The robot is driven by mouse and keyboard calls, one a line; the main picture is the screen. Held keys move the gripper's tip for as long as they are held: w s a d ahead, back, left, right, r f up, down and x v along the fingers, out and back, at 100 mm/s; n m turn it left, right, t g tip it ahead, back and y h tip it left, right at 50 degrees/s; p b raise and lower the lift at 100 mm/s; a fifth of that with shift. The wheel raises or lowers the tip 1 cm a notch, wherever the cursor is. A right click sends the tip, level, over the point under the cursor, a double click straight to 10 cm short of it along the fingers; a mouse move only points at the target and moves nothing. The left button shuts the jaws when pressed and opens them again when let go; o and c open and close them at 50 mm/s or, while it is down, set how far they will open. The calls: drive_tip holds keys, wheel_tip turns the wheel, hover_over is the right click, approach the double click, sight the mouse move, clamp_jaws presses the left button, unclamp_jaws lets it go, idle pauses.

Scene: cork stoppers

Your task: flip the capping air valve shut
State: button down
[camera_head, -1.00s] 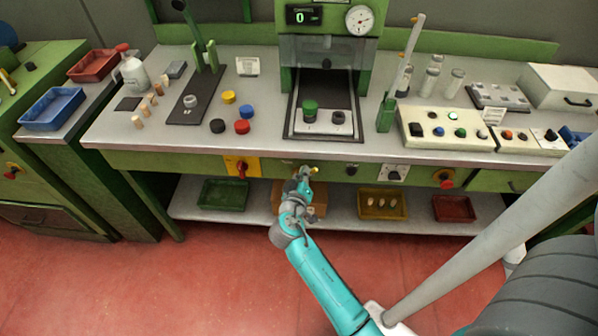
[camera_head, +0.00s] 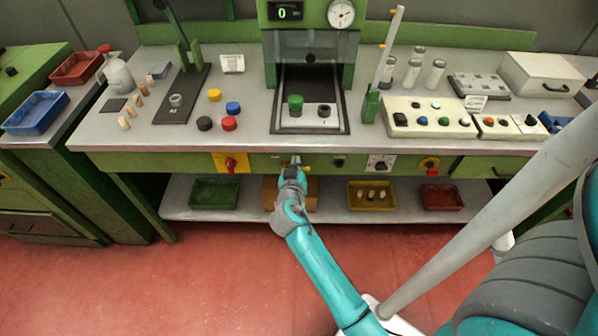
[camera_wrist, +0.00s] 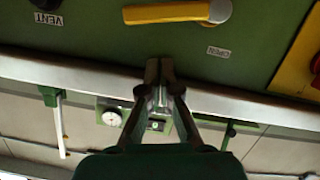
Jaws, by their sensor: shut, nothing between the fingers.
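The air valve has a yellow lever (camera_wrist: 165,13) on a metal pivot (camera_wrist: 219,11), on the green front panel of the bench. In the wrist view, which looks upside down, the lever lies level across the top, left of its pivot, with an "OPEN" label (camera_wrist: 218,51) nearby. My gripper (camera_wrist: 165,62) has its fingers together and empty, with the tips apart from the lever in that picture. In the head view my gripper (camera_head: 296,158) is in front of the panel under the press and hides most of the valve.
A red switch on a yellow plate (camera_head: 230,164) is left of my gripper. A dark knob (camera_head: 338,162) and a selector on a white plate (camera_head: 380,163) are to the right. The bench edge (camera_head: 180,149) is just above. Bins stand on the lower shelf (camera_head: 330,214).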

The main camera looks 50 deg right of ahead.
drive_tip(key=v, duration=1)
drive_tip(key=shift+r, duration=0.35)
drive_tip(key=shift+w+a, duration=0.15)
drive_tip(key=s+a+f+n+t+y, duration=0.2)
drive_tip(key=s+a+f+n+y, duration=0.2)
drive_tip(key=s+a, duration=0.3)
drive_tip(key=s+a+f+n+t+y, duration=0.2)
drive_tip(key=s+a+f+n+y, duration=0.15)
drive_tip(key=s+a, duration=0.35)
drive_tip(key=s+a+r+t+y, duration=0.1)
drive_tip(key=s+a+r+y, duration=0.1)
drive_tip(key=s+r, duration=0.4)
drive_tip(key=s+a+r+t+y, duration=0.1)
drive_tip(key=s+a+r+y, duration=0.2)
drive_tip(key=s+r, duration=0.3)
drive_tip(key=s+a, duration=0.1)
drive_tip(key=s, duration=0.3)
drive_tip(key=shift+s+a+n, duration=0.25)
drive_tip(key=shift+a+n, duration=0.05)
drive_tip(key=shift+n, duration=0.05)
